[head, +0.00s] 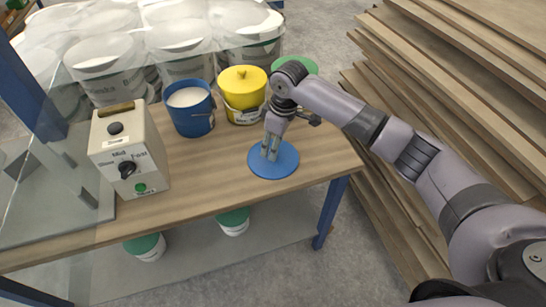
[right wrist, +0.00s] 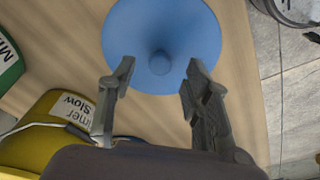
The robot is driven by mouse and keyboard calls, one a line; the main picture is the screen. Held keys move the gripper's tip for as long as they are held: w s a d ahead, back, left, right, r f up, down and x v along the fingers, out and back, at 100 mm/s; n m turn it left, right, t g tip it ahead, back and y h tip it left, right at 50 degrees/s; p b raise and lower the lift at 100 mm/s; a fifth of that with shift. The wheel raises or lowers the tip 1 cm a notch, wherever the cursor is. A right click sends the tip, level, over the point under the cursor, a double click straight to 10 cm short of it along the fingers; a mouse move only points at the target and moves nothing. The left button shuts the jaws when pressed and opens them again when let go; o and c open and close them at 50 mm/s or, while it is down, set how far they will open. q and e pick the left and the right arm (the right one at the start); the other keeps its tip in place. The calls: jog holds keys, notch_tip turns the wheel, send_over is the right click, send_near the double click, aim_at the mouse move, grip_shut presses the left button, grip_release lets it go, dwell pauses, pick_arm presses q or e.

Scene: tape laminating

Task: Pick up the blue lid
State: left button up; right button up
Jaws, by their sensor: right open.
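The blue lid (head: 287,162) is a round disc lying on the wooden table near its right front corner. In the right wrist view the lid (right wrist: 165,30) shows a small knob at its middle. My right gripper (head: 270,152) points down over the lid. Its two fingers (right wrist: 157,80) are apart, with the knob ahead between them and nothing held. I cannot tell how close the fingertips are to the knob's height. My left gripper is not in view. An open blue bucket (head: 192,118) with white contents stands to the left, farther back.
A yellow lidded bucket (head: 243,92) stands just behind the lid, beside a green-lidded one (head: 305,65). A control box (head: 130,155) stands at the left. White buckets under plastic (head: 105,70) are behind. Wooden boards (head: 440,75) are stacked at right. The table front (head: 220,190) is clear.

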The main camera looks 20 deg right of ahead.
notch_tip(320, 180, down, 2)
jog(key=shift+w+a+f, duration=0.1)
grip_shut()
dwell(0.6)
